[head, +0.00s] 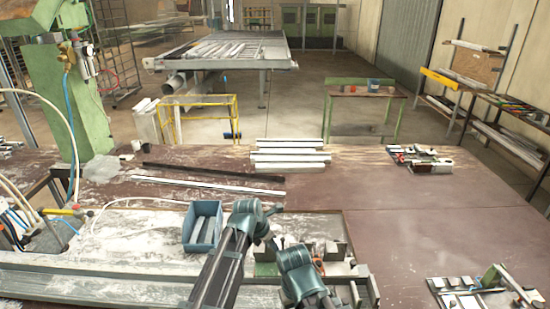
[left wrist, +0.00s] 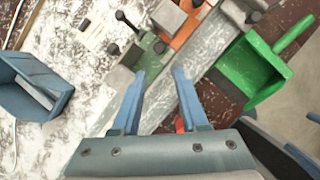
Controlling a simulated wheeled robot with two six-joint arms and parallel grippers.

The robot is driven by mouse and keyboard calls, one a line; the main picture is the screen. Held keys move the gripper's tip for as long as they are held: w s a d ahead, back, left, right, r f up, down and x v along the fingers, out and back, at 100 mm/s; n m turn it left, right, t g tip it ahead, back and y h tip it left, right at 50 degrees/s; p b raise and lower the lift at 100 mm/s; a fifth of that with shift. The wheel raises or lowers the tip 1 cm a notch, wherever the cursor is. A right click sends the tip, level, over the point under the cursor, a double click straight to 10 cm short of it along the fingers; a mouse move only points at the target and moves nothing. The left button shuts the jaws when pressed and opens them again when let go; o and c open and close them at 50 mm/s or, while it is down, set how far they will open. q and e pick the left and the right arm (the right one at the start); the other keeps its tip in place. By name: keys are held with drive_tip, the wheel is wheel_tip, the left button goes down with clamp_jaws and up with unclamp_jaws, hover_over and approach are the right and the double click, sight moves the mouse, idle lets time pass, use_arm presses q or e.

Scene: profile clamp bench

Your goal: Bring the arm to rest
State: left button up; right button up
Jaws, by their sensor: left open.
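My left gripper (left wrist: 158,72) is open in the left wrist view, with its two blue fingers apart and nothing between them. Below its fingertips is a clamp fixture with a grey metal bar (left wrist: 218,42), a green block (left wrist: 152,58), an orange block (left wrist: 188,22) and black knobs. I cannot tell the height of the fingers above it. In the head view, dark teal arm parts of mine (head: 232,255) reach over the bench's front middle and hide part of the fixture. Fingertips cannot be made out there. My right gripper is not seen.
A blue bin (head: 203,224) with pale profiles stands left of the arm. A green scoop-like container (left wrist: 262,68) lies right of the fixture. White profiles (head: 290,155) lie at the bench's back edge. Parts clusters (head: 425,158) sit at right. The brown bench top between is clear.

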use_arm(q)
drive_tip(key=s+a+f+m+g+y, duration=0.25)
drive_tip(key=s+a+m, duration=1.35)
drive_tip(key=m, duration=1.1)
drive_tip(key=s+d+f+m+y+b, duration=0.1)
drive_tip(key=s+d+f+b, duration=0.2)
drive_tip(key=d+f+b, duration=0.2)
drive_tip(key=s+d+f+m+y+b, duration=0.1)
drive_tip(key=s+d+f+m+b, duration=0.1)
drive_tip(key=s+d+f+b, duration=0.2)
drive_tip(key=d+f+g+b, duration=0.1)
drive_tip(key=d+b, duration=0.1)
drive_tip(key=shift+d+f+m+b, duration=0.3)
drive_tip(key=shift+d+f+b, duration=0.1)
